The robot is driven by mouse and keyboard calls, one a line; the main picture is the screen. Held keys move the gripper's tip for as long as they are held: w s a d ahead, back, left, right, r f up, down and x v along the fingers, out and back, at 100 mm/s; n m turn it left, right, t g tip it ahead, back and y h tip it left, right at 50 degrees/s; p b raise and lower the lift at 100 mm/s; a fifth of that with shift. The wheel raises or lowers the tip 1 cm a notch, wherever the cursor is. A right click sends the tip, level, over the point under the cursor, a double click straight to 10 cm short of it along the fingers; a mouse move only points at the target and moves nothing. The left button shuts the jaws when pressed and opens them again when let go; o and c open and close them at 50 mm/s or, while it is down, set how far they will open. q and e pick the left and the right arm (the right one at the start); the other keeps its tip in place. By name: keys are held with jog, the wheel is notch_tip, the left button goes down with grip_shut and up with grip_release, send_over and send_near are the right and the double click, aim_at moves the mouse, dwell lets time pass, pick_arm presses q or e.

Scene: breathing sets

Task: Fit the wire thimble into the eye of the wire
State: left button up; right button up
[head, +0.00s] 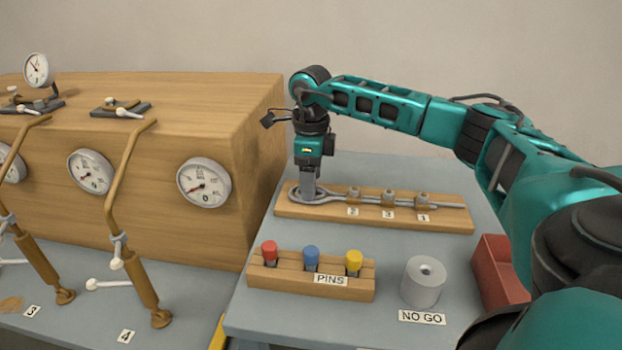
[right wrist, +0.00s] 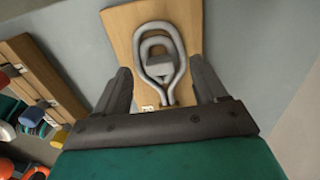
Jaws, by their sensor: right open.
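The grey wire (head: 450,205) lies along a wooden board (head: 290,210), with its eye (head: 293,197) at the left end. In the right wrist view the eye (right wrist: 177,42) shows as a large loop. A smaller grey loop, apparently the thimble (right wrist: 148,48), lies within it, with a grey block at its middle. I cannot tell whether the thimble is fully seated. My right gripper (head: 309,192) points down over the eye. In the right wrist view its open fingers (right wrist: 160,70) stand either side of the loops, apparently not touching them. My left gripper is not in view.
In front stand a pin rack (head: 262,282) with red, blue and yellow pins, a grey cylinder (head: 424,283) and a red bin (head: 498,270). A wooden cabinet (head: 150,200) with gauges and levers stands left.

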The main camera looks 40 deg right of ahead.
notch_tip(320, 180, up, 12)
jog(key=p, duration=0.1)
jog(key=shift+f, duration=0.25)
jog(key=shift+a+f, duration=0.1)
dwell(0.4)
